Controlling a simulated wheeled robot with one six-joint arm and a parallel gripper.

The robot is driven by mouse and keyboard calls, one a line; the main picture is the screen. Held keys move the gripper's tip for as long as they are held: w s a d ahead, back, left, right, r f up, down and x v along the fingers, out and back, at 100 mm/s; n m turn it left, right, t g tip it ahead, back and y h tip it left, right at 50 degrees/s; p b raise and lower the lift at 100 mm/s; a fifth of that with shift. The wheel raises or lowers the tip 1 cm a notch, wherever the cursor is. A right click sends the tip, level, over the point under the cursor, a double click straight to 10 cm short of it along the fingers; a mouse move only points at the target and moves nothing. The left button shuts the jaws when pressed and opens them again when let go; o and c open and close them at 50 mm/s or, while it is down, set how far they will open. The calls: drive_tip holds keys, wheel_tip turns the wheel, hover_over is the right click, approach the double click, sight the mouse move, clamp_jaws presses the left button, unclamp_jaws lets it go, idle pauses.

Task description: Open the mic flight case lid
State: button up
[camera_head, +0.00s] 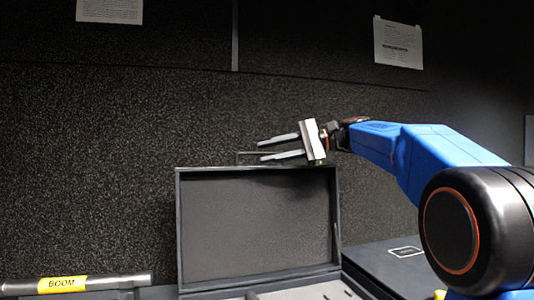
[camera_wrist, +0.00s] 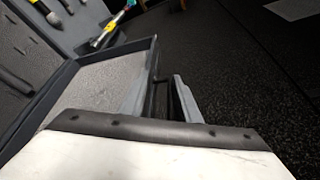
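The mic flight case (camera_head: 262,285) is at the bottom centre of the head view, with its lid (camera_head: 255,225) standing up, open, and its grey inner face showing. The lid also fills the left middle of the wrist view (camera_wrist: 95,82).
A boom pole with a yellow "BOOM" label (camera_head: 62,284) lies left of the case. A dark surface with a white-outlined label (camera_head: 405,251) is to the right. A dark textured wall (camera_head: 100,150) with pinned papers (camera_head: 398,42) stands behind. Air left of the lid is clear.

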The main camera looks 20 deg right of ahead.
drive_tip(key=v, duration=1.6)
drive_tip(key=shift+d, duration=0.25)
drive_tip(key=shift+s, duration=0.2)
